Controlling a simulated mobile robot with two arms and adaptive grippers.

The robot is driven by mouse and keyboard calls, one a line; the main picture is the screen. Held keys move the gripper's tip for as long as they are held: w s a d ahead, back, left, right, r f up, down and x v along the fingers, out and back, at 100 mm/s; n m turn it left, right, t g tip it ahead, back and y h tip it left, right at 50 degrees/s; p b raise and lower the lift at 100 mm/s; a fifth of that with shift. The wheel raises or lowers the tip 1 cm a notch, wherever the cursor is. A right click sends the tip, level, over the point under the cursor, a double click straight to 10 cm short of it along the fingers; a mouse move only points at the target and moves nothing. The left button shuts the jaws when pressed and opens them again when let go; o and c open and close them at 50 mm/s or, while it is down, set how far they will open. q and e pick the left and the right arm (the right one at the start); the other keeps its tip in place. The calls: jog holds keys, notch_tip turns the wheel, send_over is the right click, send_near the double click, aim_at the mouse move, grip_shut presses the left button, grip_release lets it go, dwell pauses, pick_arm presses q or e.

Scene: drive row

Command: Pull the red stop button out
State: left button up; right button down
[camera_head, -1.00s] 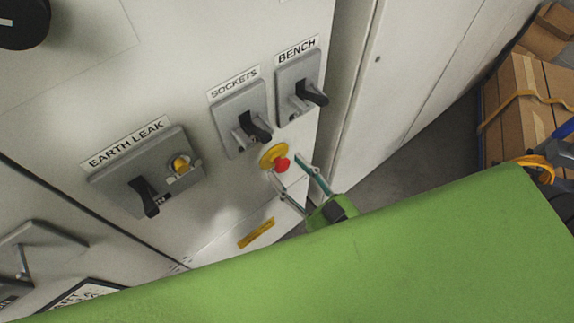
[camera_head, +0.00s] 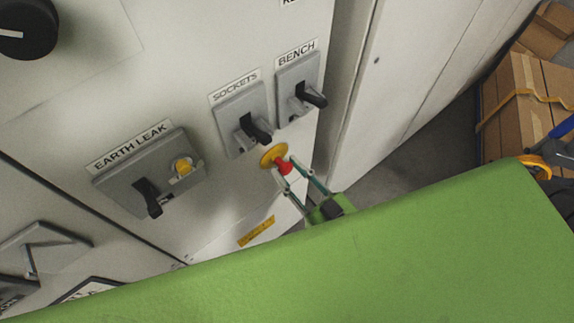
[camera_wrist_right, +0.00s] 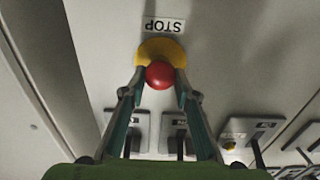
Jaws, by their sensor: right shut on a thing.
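The red stop button (camera_head: 283,167) stands on a yellow round base (camera_head: 273,156) on the pale cabinet front, below the SOCKETS and BENCH switches. My right gripper (camera_head: 287,171) is shut on the red button, one finger on each side of it. In the right wrist view the red button (camera_wrist_right: 159,75) sits between the two fingertips (camera_wrist_right: 159,80), with the yellow base (camera_wrist_right: 162,50) behind it and a STOP label (camera_wrist_right: 163,25) beside the base. The label is hidden in the head view. My left gripper is not in view.
The SOCKETS switch (camera_head: 242,120), BENCH switch (camera_head: 299,88) and EARTH LEAK switch (camera_head: 150,172) project from the cabinet near the button. Cardboard boxes (camera_head: 527,100) stand at the right. Bare floor (camera_head: 395,165) shows between them and the cabinets.

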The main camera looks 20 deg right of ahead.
jog(key=c, duration=1.6)
grip_release()
jog(key=shift+s, duration=0.15)
jog(key=shift+d, duration=0.1)
jog(key=shift+s, duration=0.1)
jog(key=v, duration=1.2)
